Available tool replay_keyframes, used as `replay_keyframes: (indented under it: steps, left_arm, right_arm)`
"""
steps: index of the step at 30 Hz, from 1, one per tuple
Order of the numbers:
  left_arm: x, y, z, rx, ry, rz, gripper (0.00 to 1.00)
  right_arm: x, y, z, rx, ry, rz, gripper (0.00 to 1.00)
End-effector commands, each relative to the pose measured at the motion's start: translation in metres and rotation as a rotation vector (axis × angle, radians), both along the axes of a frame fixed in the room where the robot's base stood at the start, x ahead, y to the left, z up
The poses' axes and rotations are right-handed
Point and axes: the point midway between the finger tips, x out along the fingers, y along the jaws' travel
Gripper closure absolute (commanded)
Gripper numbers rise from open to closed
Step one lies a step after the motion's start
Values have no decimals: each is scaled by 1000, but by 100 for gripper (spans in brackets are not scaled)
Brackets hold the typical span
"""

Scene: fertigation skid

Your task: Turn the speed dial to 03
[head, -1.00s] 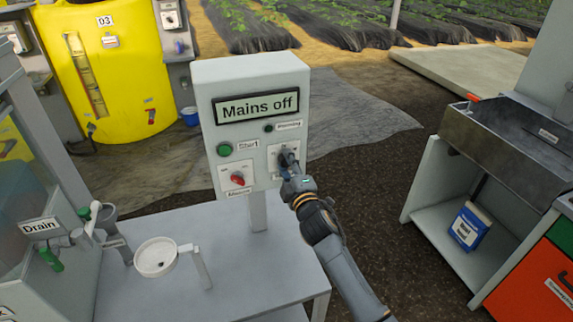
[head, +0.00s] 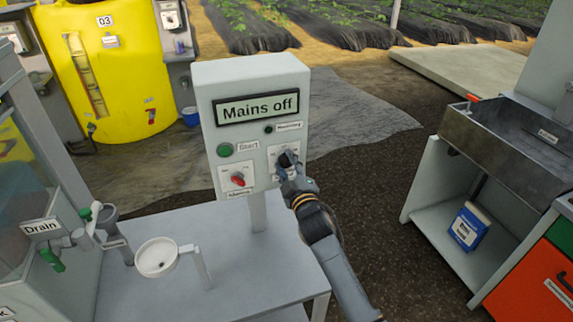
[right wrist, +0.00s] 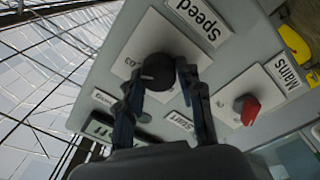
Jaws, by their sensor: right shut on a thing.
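The speed dial (right wrist: 157,72) is a dark round knob on a pale plate in the right wrist view, beside the "Speed" label (right wrist: 197,20). A "03" mark (right wrist: 131,62) shows at the plate's edge next to the dial. Where the dial's pointer stands is too unclear to tell. My right gripper (right wrist: 160,82) is shut on the dial, one finger on each side. In the head view the right gripper (head: 287,160) covers most of the dial on the front of the grey control box (head: 203,115). My left gripper is not in view.
The box display (head: 257,106) reads "Mains off". A green start button (head: 225,149) and a red mains switch (head: 238,179) sit left of my right gripper. A metal sink (head: 500,135) is at right.

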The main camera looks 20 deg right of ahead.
Motion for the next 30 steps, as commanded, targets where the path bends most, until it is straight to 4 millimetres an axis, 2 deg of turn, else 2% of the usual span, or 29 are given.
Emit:
replay_keyframes:
  steps: [4,5,8,20,23,30]
  left_arm:
    - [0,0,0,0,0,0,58]
    - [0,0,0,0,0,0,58]
    - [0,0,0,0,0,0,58]
    - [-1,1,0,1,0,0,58]
    - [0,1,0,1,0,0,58]
    - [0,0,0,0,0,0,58]
  right_arm:
    - [0,0,-1,3,2,0,95]
    - [0,0,-1,3,2,0,60]
    - [0,0,-1,2,2,0,41]
    - [-6,0,-2,0,2,0,41]
    - [-19,0,-2,0,2,1,41]
    - [-69,0,-5,1,3,1,41]
